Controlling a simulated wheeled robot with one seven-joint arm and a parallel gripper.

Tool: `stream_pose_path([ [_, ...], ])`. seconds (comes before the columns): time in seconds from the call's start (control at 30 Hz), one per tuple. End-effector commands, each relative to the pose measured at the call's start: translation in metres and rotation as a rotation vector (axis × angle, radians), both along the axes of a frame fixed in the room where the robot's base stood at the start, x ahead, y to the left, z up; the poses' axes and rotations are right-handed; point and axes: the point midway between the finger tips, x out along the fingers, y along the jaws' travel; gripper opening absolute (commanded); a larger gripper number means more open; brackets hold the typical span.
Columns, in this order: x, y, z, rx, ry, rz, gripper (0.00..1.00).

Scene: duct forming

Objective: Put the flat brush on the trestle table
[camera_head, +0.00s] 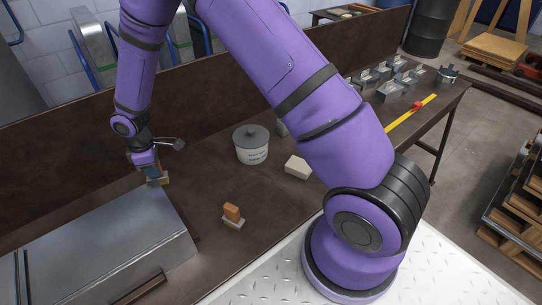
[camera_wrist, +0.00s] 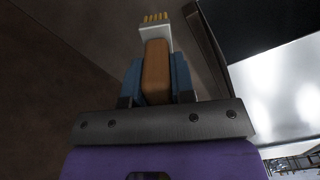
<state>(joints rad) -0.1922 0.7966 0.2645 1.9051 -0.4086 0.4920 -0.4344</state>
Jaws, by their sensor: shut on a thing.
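My gripper (camera_wrist: 156,82) is shut on a brush with a brown handle (camera_wrist: 156,70), pale head and yellow bristles, which I take as the flat brush. In the head view my gripper (camera_head: 154,174) is low over the dark bench, just behind the grey metal box, with the brush partly hidden by the fingers. I cannot tell whether the brush touches the bench. A table (camera_head: 340,14) with small items stands behind the bench's back panel; I cannot tell whether it is the trestle table.
The dark bench (camera_head: 205,185) carries a grey metal box (camera_head: 110,245), a lidded white tub (camera_head: 251,150), a pale block (camera_head: 297,167) and an orange block on a pale base (camera_head: 232,214). Several metal pieces (camera_head: 390,90) and a yellow strip (camera_head: 410,113) lie at its right end. A back panel (camera_head: 225,85) borders it.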

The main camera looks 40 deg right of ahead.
Motion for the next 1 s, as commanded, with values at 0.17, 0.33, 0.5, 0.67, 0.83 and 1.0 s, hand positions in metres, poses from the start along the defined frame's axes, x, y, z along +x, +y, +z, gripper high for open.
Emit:
stream_pose_path([
  [0.17,-0.001,-0.006,-0.001,-0.001,0.000,0.001,0.00],
  [0.33,-0.010,-0.038,-0.004,-0.001,0.003,-0.004,0.00],
  [0.5,-0.020,-0.075,-0.007,0.000,0.001,-0.004,0.00],
  [0.67,-0.030,-0.110,-0.010,0.000,0.001,-0.004,0.00],
  [0.83,-0.037,-0.135,-0.013,0.001,0.000,-0.003,0.00],
  [1.0,-0.039,-0.144,-0.014,0.000,0.000,-0.001,0.00],
])
